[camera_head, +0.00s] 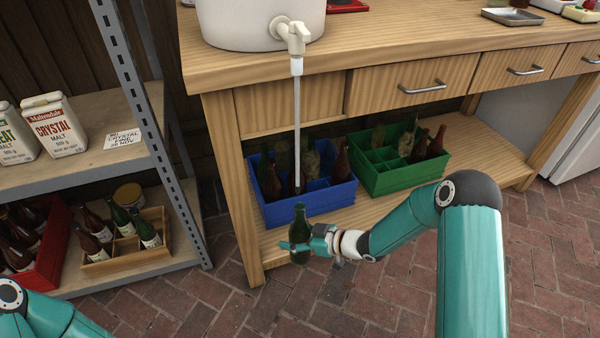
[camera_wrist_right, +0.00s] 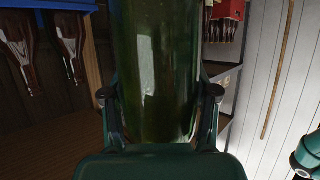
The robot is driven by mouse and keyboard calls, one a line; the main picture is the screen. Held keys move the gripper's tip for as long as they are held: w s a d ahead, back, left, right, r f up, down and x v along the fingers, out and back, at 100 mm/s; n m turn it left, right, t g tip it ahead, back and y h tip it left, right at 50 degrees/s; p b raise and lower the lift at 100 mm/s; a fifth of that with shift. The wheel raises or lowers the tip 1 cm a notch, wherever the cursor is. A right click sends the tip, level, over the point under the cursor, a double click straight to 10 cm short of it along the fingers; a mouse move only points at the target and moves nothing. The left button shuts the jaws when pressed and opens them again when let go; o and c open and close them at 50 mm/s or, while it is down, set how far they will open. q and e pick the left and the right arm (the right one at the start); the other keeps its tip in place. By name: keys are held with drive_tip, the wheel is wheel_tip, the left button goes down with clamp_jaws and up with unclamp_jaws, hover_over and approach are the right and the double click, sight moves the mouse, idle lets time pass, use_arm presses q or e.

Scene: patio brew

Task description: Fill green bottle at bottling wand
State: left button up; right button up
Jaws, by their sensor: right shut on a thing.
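A green bottle (camera_head: 301,228) stands upright in my right gripper (camera_head: 300,247), in front of the bench; it also fills the middle of the right wrist view (camera_wrist_right: 155,70). The gripper's fingers (camera_wrist_right: 160,105) are shut on its body from both sides. The bottling wand (camera_head: 297,125) hangs straight down from the white tap (camera_head: 293,35). Its lower end appears just above the bottle's mouth in the head view; I cannot tell the depth between them. The liquid level in the bottle cannot be made out. My left gripper is out of view.
A white bucket (camera_head: 240,22) stands on the wooden bench (camera_head: 345,55). Blue (camera_head: 290,215) and green (camera_head: 385,180) crates with bottles sit on its lower shelf.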

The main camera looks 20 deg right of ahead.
drive_tip(key=s+b, duration=0.2)
drive_tip(key=s, duration=1.2)
drive_tip(key=shift+s+d, duration=0.25)
drive_tip(key=shift+s, duration=0.1)
idle(0.8)
idle(0.5)
